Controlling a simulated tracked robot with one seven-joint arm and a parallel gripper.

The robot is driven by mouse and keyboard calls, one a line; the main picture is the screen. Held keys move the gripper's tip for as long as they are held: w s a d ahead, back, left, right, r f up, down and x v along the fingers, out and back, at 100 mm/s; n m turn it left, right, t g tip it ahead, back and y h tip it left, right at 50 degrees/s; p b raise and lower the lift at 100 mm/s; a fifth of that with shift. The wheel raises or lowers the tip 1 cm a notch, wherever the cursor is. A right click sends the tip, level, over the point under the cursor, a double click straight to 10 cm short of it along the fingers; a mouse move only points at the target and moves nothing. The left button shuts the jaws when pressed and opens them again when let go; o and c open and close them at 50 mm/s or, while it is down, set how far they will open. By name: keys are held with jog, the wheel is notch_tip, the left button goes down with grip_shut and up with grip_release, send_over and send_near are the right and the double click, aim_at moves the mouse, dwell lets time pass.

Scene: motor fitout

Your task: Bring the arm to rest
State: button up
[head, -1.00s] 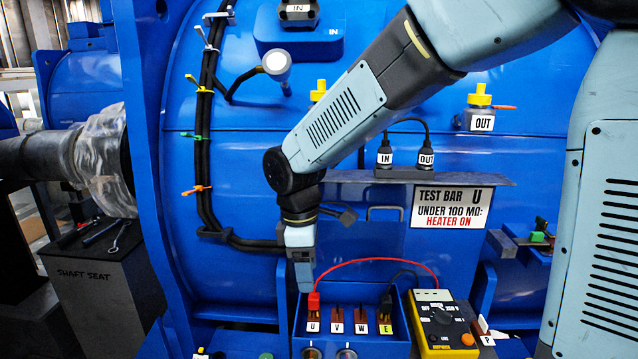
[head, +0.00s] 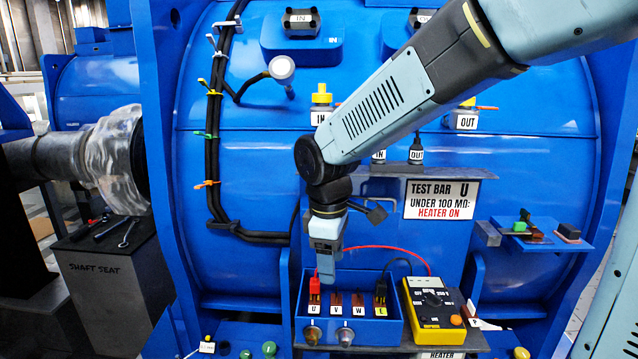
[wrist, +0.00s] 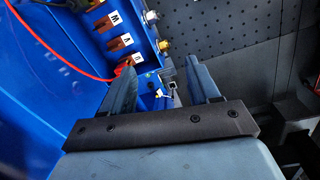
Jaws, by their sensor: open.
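My gripper (head: 325,264) hangs from my arm, pointing down in front of the blue motor (head: 250,160). In the head view it is just above the left part of the blue terminal box (head: 378,332), close to the red plug (head: 314,292) at U. In the wrist view my gripper (wrist: 165,85) shows two fingers apart with nothing between them. The terminal box shows there too (wrist: 65,80), with its V, W and U labels. Whether a finger touches the box or plug, I cannot tell.
A yellow meter (head: 433,310) stands right of the box, with a red lead (head: 385,248) arching to the red plug. A black plug (head: 380,292) sits at E. The test bar sign (head: 441,199) is behind. A dark shaft seat stand (head: 110,280) is at left.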

jog(key=s+d+r+m+t, duration=0.1)
jog(key=s+d+r+m, duration=0.2)
jog(key=d, duration=0.4)
jog(key=s+d+r+m+t, duration=0.2)
jog(key=s+d+r+m, duration=0.1)
jog(key=d+m, duration=0.3)
jog(key=s+d+r+m+t, duration=0.1)
jog(key=s+d+r+m, duration=0.2)
jog(key=d, duration=0.5)
jog(key=shift+s+m+t+y, duration=0.35)
jog(key=shift+s+m, duration=0.3)
jog(key=shift+m, duration=0.55)
jog(key=shift+r, duration=0.1)
